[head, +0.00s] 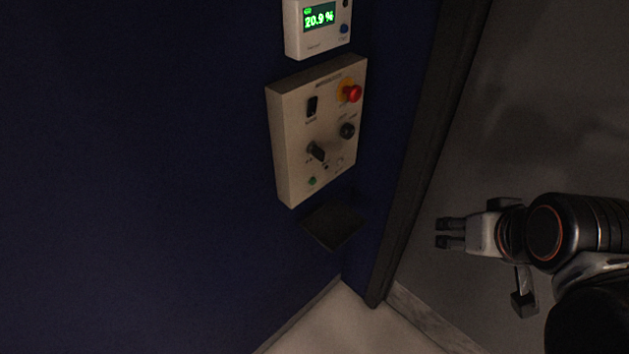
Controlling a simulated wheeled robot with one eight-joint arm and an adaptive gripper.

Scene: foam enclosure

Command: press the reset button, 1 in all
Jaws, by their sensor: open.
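A beige control box (320,130) is mounted on the dark blue wall. It carries a red mushroom button (352,93) on a yellow base, a black rocker switch (312,106), a dark round control (347,131), a dark rotary knob (317,151) and a small green button or lamp (312,181). The labels are too small to read, so I cannot tell which control is marked reset. My gripper (441,233) is open and empty, to the right of and lower than the box in the picture, clearly apart from it. Its two fingers point left.
A white meter (316,26) reading 20.9 % hangs above the box. A dark flat plate (334,226) sits just below the box. A dark vertical post (420,150) stands between the box and my gripper in the picture. Pale floor (335,320) shows below.

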